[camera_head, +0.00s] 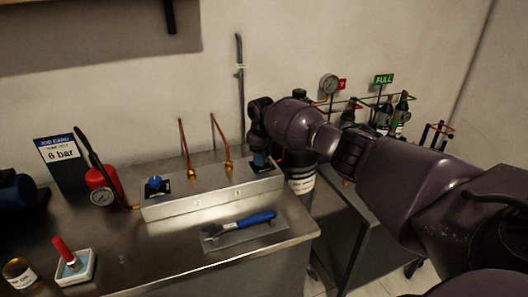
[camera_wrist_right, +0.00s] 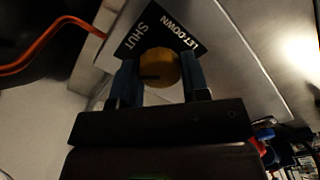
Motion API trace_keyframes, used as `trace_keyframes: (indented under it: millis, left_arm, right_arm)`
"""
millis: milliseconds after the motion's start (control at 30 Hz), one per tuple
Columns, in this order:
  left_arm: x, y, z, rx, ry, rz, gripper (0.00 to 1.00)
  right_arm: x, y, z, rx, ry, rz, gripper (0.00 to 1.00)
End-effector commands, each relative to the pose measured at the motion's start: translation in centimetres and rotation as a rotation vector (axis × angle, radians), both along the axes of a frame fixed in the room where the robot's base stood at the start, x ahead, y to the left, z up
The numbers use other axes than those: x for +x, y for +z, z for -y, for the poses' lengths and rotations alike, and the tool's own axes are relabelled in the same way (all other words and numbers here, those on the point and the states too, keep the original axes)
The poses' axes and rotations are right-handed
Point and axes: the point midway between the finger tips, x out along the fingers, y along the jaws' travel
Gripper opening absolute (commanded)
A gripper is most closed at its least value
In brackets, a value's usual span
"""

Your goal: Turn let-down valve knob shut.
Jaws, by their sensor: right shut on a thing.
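The let-down valve knob (camera_wrist_right: 160,66) is a round brass-coloured knob with a dark mark on its face, pointing left in the right wrist view. It stands in front of a black plate (camera_wrist_right: 183,28) lettered SHUT and LET-DOWN. The blue fingers of my right gripper (camera_wrist_right: 158,85) are closed on both sides of the knob. In the head view my right gripper (camera_head: 260,158) points down at the right end of the metal manifold block (camera_head: 212,203), and hides the knob there. My left gripper is not in view.
Two copper pipes (camera_head: 185,150) rise from the block, beside a blue knob (camera_head: 154,184). A blue-handled wrench (camera_head: 240,227) lies in front. A red gauge device (camera_head: 102,190) and job card (camera_head: 60,155) stand left. Bottles and a gauge (camera_head: 329,84) stand behind my right arm.

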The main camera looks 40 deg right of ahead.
Motion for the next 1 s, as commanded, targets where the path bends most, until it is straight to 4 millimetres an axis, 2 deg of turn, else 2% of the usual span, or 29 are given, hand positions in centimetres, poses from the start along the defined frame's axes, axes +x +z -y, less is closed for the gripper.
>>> trace_keyframes:
  millis: [33, 500, 700, 1000]
  left_arm:
    - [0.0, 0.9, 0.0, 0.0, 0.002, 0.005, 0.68]
    - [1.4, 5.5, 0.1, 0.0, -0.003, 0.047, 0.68]
    - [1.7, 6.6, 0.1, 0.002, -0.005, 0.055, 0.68]
    - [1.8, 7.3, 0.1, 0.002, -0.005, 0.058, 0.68]
  right_arm:
    - [0.0, 0.5, -0.1, 0.003, -0.045, 0.001, 0.18]
    - [0.0, 0.3, -0.1, 0.002, -0.472, 0.0, 0.18]
    - [0.0, 0.2, -0.1, 0.002, -0.606, 0.0, 0.18]
    - [0.1, 0.2, -0.1, 0.001, -0.718, 0.002, 0.18]
